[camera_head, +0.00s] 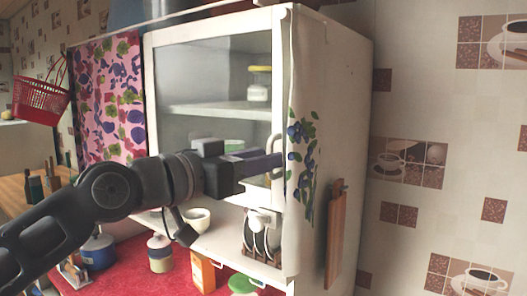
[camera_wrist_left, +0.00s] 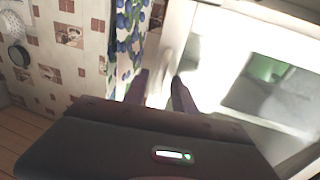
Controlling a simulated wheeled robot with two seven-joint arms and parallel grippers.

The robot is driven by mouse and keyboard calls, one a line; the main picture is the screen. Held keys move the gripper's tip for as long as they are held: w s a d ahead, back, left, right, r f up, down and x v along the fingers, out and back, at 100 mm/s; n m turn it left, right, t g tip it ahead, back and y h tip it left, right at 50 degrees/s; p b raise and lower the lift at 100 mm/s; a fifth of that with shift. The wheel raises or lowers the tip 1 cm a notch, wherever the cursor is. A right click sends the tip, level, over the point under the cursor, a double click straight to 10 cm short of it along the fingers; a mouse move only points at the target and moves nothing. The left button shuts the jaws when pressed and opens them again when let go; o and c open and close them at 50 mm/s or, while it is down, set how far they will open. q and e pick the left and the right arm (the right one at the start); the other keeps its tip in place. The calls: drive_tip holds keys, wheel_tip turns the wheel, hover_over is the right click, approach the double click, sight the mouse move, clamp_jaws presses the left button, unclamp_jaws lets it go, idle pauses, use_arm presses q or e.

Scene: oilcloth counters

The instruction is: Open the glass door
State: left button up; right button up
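The glass door (camera_head: 215,70) is a white-framed pane on the upper part of a white cabinet (camera_head: 335,90) and looks closed. Its pale handle (camera_head: 275,145) is at the door's right edge. My left gripper (camera_head: 278,162) reaches in from the left in front of the door, with its fingertips at the handle. In the left wrist view the fingers (camera_wrist_left: 160,90) are apart, with the pale handle (camera_wrist_left: 166,70) showing between them. Whether either finger touches the handle I cannot tell. My right gripper is not in view.
A flowered cloth (camera_head: 303,150) hangs at the cabinet's right front edge, close to the fingertips. A wooden board (camera_head: 336,235) hangs on its side. A bowl (camera_head: 196,219) and plates (camera_head: 262,235) stand on the open shelf below. A red counter (camera_head: 130,265) holds jars.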

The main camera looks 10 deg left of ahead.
use_arm(q)
drive_tip(key=shift+w+d, duration=0.15)
drive_tip(key=shift+w, duration=0.15)
clamp_jaws()
idle(1.3)
